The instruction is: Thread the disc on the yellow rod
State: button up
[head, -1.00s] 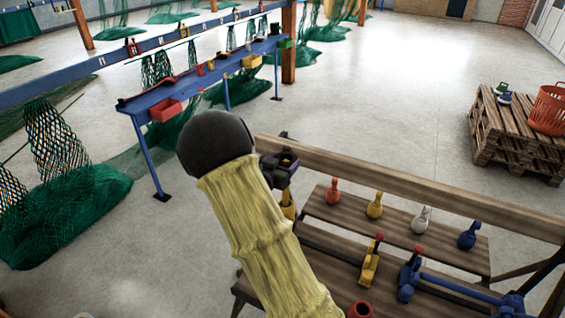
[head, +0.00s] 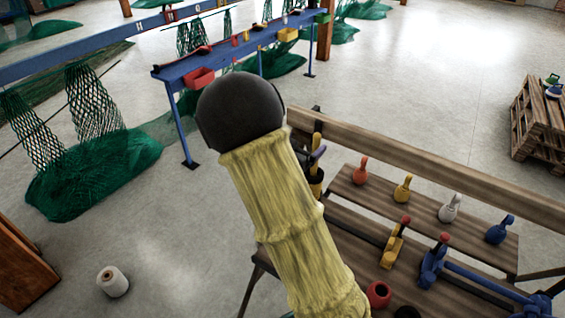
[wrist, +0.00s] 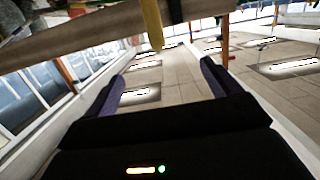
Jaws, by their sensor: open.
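A yellow upright piece (head: 317,139), which looks like the yellow rod, stands at the left end of the wooden bench, partly hidden by my arm. In the wrist view a yellow rod-like piece (wrist: 152,24) shows at the top, beyond my fingers and beside a wooden beam. My gripper (wrist: 163,70) is open, with nothing between its two dark purple-lined fingers. In the head view only a bit of the gripper (head: 318,154) shows, close to the yellow piece; whether they touch I cannot tell. I cannot make out the disc for certain.
The wooden bench (head: 440,164) holds red, yellow, white and blue bottle-shaped pieces, a yellow tool (head: 393,246), a blue tool (head: 433,262) and a red cup-like piece (head: 378,293). A white spool (head: 112,281) lies on open floor. A blue table (head: 185,72) stands behind.

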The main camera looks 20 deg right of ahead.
jog(key=b+v, duration=0.1)
jog(key=v, duration=0.9)
jog(key=shift+s+a, duration=0.25)
dwell(0.3)
jog(key=a+f+n+g+y, duration=0.1)
jog(key=a+f+n+y, duration=0.45)
jog(key=y, duration=0.55)
jog(key=s+d+f+n+g+y, duration=0.1)
jog(key=s+n+g, duration=0.4)
jog(key=s, duration=1)
jog(key=shift+s+d+f+g+y, duration=0.2)
jog(key=shift+d+f+g+y, duration=0.2)
jog(key=shift+d+f+g, duration=0.4)
